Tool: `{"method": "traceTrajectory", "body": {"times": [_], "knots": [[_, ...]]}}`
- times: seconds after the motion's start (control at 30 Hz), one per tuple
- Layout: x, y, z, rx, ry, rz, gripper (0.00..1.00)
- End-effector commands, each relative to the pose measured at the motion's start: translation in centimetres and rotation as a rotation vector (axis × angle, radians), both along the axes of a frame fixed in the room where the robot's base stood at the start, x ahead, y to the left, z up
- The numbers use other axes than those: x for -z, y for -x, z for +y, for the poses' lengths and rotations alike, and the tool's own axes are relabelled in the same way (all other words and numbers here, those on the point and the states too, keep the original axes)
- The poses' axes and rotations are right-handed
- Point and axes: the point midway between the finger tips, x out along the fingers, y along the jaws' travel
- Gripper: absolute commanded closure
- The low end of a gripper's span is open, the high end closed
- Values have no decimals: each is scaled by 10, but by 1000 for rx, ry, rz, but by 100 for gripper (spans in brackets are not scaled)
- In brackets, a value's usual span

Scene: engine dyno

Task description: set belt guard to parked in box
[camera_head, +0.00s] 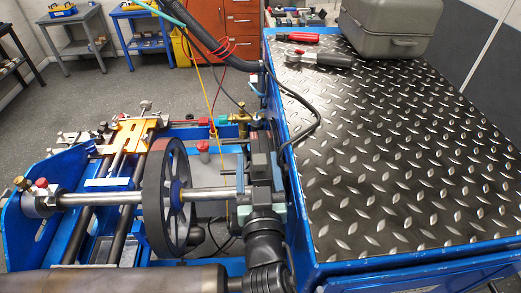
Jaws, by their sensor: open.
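I cannot make out a belt guard for certain in this view. A large dark wheel (157,198) with a blue hub stands upright on a steel shaft (118,197) in the blue dyno frame (20,233). No separate cover shows over this wheel. A grey lidded box (391,27) stands shut at the far end of the diamond-plate top; whether it is the task's box I cannot tell. My gripper cannot be made out in this view.
A red-handled tool (299,37) and a black-handled tool (330,58) lie on the diamond-plate top (410,165), otherwise largely clear. A thick black hose (205,35) and thin cables hang above the frame. An orange cabinet (243,28) and workbenches stand behind.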

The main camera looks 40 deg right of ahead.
Motion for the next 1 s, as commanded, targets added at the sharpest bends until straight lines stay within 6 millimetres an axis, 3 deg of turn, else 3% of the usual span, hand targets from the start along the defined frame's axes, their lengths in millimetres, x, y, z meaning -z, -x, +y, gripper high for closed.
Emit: {"method": "traceTrajectory", "body": {"times": [0.3,0.5,1.0], "knots": [[5,49,32,1,-1,3,32],[3,68,46,1,0,2,32],[0,74,50,1,-1,1,32]]}}
